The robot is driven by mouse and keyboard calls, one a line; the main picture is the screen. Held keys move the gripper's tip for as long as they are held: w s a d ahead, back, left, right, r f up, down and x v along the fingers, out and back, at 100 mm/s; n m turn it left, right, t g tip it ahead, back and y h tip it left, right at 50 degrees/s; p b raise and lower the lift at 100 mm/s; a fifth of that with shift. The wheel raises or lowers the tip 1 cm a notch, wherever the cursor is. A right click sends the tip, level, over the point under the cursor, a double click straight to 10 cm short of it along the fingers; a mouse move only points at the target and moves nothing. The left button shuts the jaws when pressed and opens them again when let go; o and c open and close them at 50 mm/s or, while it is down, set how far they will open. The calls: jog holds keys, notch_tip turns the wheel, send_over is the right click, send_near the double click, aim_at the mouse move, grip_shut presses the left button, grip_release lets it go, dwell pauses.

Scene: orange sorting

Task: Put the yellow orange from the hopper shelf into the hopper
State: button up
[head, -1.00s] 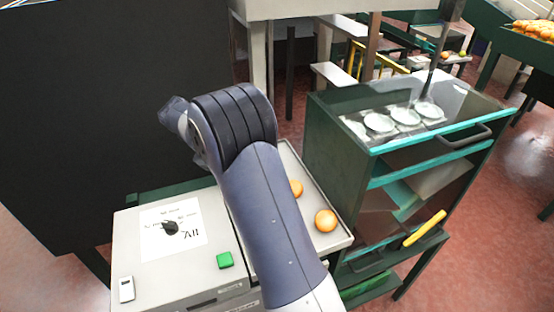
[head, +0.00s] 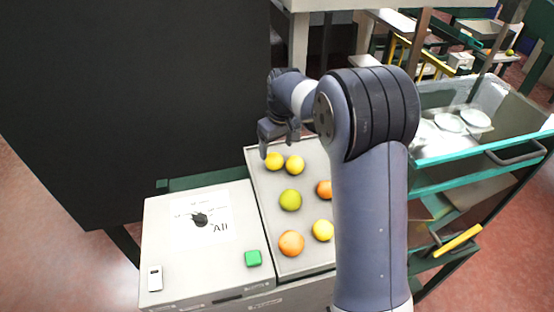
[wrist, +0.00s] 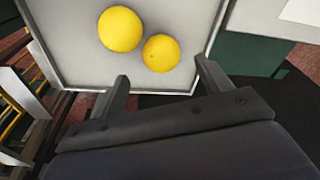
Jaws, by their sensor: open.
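Two yellow oranges lie side by side at the far end of the grey shelf tray (head: 262,190), one at the left (head: 274,161) and one at the right (head: 295,165). Another yellow orange (head: 323,230) lies nearer the front. My gripper (head: 278,147) is above the tray's far end, close to the two far oranges. In the wrist view my open gripper (wrist: 161,70) is empty, with one yellow orange (wrist: 161,53) ahead between the fingertips and the other (wrist: 120,29) ahead of the left fingertip. I cannot tell which thing is the hopper.
A dark panel (head: 130,90) rises behind.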

aim_at(275, 155)
jog(key=shift+w+a+f+p, duration=0.15)
jog(key=shift+f+p, duration=0.15)
jog(key=shift+f, duration=0.7)
jog(key=shift+w+a+f+p, duration=0.1)
jog(key=shift+f+p, duration=0.25)
jog(key=shift+f, duration=0.6)
jog(key=shift+w+a+f+p, duration=0.15)
jog(key=shift+f+p, duration=0.15)
jog(key=shift+f, duration=0.7)
jog(key=shift+c, duration=0.4)
jog(key=c, duration=1.1)
